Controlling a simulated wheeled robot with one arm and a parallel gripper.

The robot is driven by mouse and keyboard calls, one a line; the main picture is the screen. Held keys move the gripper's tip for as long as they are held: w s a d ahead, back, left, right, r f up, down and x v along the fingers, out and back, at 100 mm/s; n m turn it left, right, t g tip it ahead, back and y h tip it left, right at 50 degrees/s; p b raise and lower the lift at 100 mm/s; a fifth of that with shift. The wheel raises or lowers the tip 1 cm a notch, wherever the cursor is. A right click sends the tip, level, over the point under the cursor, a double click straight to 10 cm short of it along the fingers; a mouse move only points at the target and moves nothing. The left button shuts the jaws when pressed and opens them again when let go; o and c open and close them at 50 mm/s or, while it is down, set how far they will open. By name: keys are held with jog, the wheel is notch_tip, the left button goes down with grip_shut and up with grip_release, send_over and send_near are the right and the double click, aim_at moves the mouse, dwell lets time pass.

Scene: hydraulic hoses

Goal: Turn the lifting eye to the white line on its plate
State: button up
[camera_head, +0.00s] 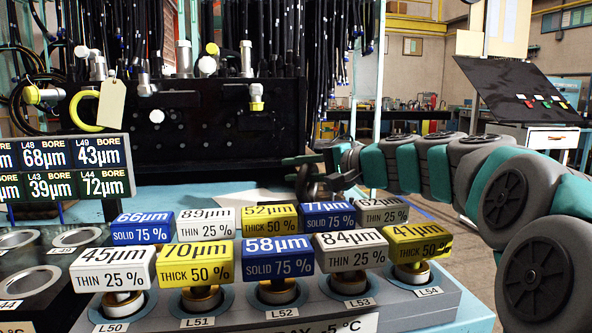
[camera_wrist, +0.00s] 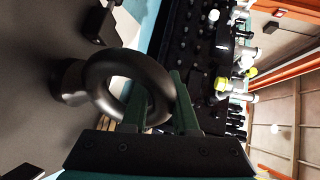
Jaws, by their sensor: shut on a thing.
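The lifting eye (camera_wrist: 103,70) is a dark, glossy ring on a short round shank, seen close up in the wrist view. Its shank meets a grey surface at the left of that view. My gripper (camera_wrist: 158,95) has its two dark green fingers astride the near side of the ring, one at the ring's opening and one outside it. It is shut on the eye. In the head view my gripper (camera_head: 303,172) is small and dark behind the labelled blocks, and I cannot make out the eye clearly there. I see no white line in either view.
A rack of blue, white and yellow labelled blocks (camera_head: 277,257) stands in front, with a display board (camera_head: 70,170) at left. A black manifold (camera_head: 210,128) with fittings and hanging hoses stands behind. A yellow ring with a tag (camera_head: 111,103) hangs at its left.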

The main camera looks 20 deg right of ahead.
grip_shut()
jog(key=shift+a+n+g+y, duration=0.2)
jog(key=shift+n+g+y, duration=0.5)
jog(key=shift+n+y, duration=0.25)
jog(key=shift+s+a+n+g+y, duration=0.15)
jog(key=shift+s+n+g+y, duration=0.1)
jog(key=shift+n+g+y, duration=0.7)
jog(key=shift+s+a+n+g+y, duration=0.15)
jog(key=shift+s+n+g+y, duration=0.1)
jog(key=shift+n+g+y, duration=0.65)
jog(key=shift+g, duration=0.25)
jog(key=o, duration=0.9)
grip_release()
jog(key=shift+c, duration=0.2)
jog(key=shift+s+d, duration=0.1)
jog(key=shift+d, duration=0.05)
